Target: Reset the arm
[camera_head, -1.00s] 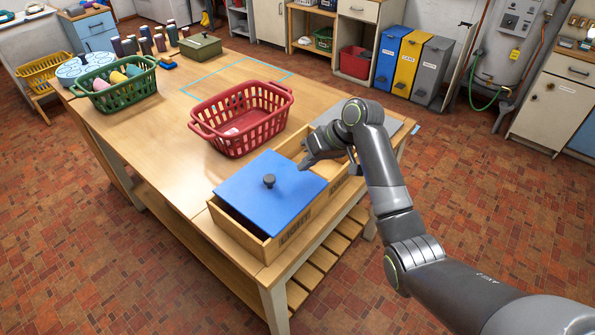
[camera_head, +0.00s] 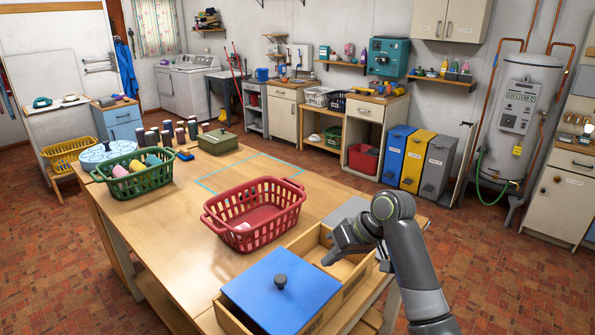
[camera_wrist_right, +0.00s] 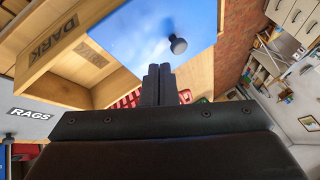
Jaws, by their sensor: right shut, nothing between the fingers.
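My right arm comes in from the lower right in the head view. Its gripper (camera_head: 330,257) is shut and empty, above the open compartment of a wooden box (camera_head: 345,270) on the table. In the right wrist view the closed fingers (camera_wrist_right: 158,84) show in the middle, with the box's wall marked "DARK" (camera_wrist_right: 65,35) and a blue lid (camera_wrist_right: 140,30) beyond them. The blue lid with its dark round knob (camera_head: 280,282) covers the near part of the box. My left gripper is out of view.
A red basket (camera_head: 254,214) stands left of the gripper on the wooden table (camera_head: 170,238). A green basket (camera_head: 133,185), several spools (camera_head: 180,135) and a green box (camera_head: 217,141) are farther back. A grey lid marked "RAGS" (camera_wrist_right: 25,108) lies near the box.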

